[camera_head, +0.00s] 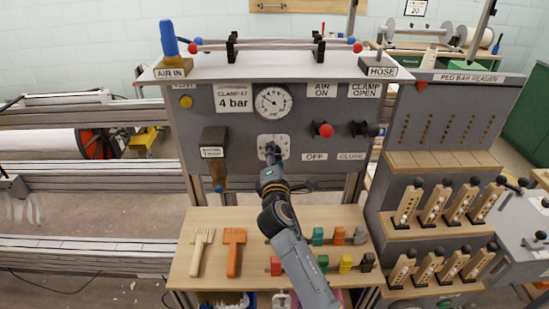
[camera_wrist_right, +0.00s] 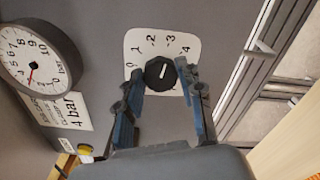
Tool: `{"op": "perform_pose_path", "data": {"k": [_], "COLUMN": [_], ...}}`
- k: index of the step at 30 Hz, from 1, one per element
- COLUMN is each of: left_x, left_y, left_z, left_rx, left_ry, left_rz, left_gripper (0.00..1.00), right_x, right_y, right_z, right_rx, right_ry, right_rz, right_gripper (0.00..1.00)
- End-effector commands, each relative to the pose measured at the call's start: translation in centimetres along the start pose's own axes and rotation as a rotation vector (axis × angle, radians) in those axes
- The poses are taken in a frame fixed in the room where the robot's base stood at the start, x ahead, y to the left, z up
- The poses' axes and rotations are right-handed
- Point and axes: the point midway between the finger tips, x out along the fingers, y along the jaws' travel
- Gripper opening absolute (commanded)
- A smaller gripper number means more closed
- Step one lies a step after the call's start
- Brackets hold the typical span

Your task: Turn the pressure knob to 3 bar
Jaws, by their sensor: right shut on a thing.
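The pressure knob (camera_wrist_right: 158,76) is dark and faceted with a white pointer line. It sits on a white dial plate (camera_wrist_right: 135,45) marked 0 to 4. In the wrist view, the pointer line aims up and slightly right, roughly toward the 3. My right gripper (camera_wrist_right: 161,81) is shut on the knob, one blue finger on each side. In the head view, the right gripper (camera_head: 272,152) covers most of the knob on the dial plate (camera_head: 284,141). The round pressure gauge (camera_head: 272,102) is above; it also shows in the wrist view (camera_wrist_right: 48,52). My left gripper is not in view.
A "4 bar" sign (camera_head: 234,99) is left of the gauge. A red button (camera_head: 323,130) and a black knob (camera_head: 365,129) stick out at the right.

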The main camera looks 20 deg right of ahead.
Motion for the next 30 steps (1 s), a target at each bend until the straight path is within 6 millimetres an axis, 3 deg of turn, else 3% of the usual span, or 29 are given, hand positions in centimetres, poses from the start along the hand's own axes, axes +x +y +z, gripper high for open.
{"op": "perform_pose_path", "data": {"k": [14, 15, 17, 30], "left_x": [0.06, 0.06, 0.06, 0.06], "left_y": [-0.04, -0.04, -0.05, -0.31], "left_z": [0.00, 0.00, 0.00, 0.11], "left_rx": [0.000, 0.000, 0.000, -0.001], "left_ry": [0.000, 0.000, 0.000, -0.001], "left_rz": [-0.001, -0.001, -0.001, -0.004], "left_gripper": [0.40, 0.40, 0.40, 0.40], "right_x": [-0.01, -0.01, -0.01, -0.86], "right_y": [-0.10, -0.10, -0.09, -0.08], "right_z": [-0.03, -0.03, -0.03, -0.06], "right_rx": [0.011, 0.011, 0.011, 0.010], "right_ry": [0.000, 0.000, 0.000, 0.001], "right_rz": [-0.002, -0.002, -0.002, -0.001], "right_gripper": [0.06, 0.45, 0.58, 0.60]}}
